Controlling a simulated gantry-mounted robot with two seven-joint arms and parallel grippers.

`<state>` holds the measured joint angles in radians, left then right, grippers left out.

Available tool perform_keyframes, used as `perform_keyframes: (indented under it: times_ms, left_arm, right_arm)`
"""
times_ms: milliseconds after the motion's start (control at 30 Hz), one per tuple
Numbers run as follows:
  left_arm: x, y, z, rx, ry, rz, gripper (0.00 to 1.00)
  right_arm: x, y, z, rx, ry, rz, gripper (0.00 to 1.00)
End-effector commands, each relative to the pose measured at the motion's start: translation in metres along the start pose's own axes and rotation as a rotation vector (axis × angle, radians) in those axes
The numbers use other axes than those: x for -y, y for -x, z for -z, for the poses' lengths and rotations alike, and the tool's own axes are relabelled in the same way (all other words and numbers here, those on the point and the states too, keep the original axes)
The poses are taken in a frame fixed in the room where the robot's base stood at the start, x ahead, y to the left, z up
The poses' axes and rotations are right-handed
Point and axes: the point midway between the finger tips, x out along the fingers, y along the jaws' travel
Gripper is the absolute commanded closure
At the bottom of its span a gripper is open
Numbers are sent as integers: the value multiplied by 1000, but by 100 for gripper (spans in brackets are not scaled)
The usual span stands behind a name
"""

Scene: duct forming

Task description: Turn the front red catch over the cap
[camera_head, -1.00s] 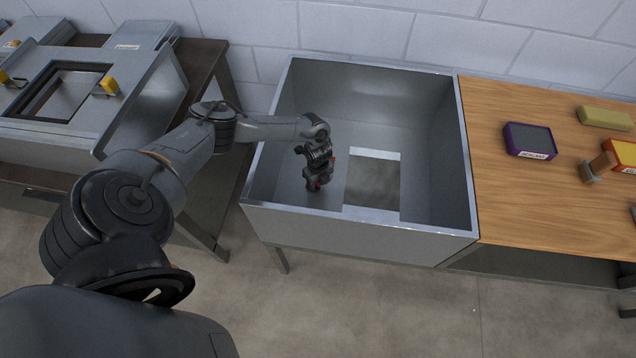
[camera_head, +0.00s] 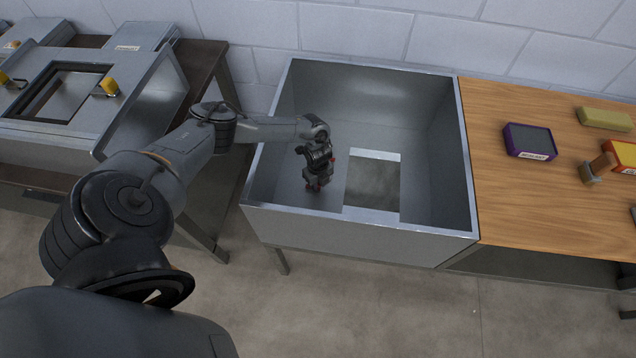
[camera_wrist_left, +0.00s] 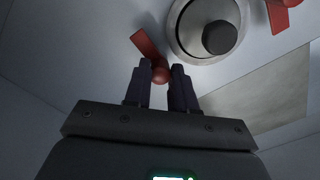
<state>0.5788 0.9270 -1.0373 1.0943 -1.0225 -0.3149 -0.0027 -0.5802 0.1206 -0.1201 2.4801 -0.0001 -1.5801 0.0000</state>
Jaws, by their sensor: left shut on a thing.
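The front red catch (camera_wrist_left: 147,43) shows in the left wrist view, with its round pivot end between my left gripper's fingertips (camera_wrist_left: 161,72). Its arm points up and left, beside the cap and not over it. The cap (camera_wrist_left: 184,38) is a round grey disc with a black knob (camera_wrist_left: 220,37). A second red catch (camera_wrist_left: 281,16) lies on its far side, pointing away from the cap. In the head view my left gripper (camera_head: 317,186) is low inside the metal box, shut on the front catch. It hides most of the cap there. My right gripper is out of view.
The open metal box (camera_head: 360,222) has high walls around my left gripper and a rectangular opening (camera_head: 372,185) in its floor to the right. A wooden bench (camera_head: 535,205) with a purple box (camera_head: 530,140) stands to the right; a dark bench with metal parts stands left.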

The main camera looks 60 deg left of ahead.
Motion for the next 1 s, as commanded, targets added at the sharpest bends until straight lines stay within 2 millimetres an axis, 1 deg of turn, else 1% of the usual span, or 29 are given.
perform_keyframes:
  times_ms: [267, 1000]
  left_arm:
    - [0, -1, 0, 0, -178, -1, 100]
    - [1, -1, 0, 1, -877, 1, 100]
  right_arm:
    - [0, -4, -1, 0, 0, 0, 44]
    - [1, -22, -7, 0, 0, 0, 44]
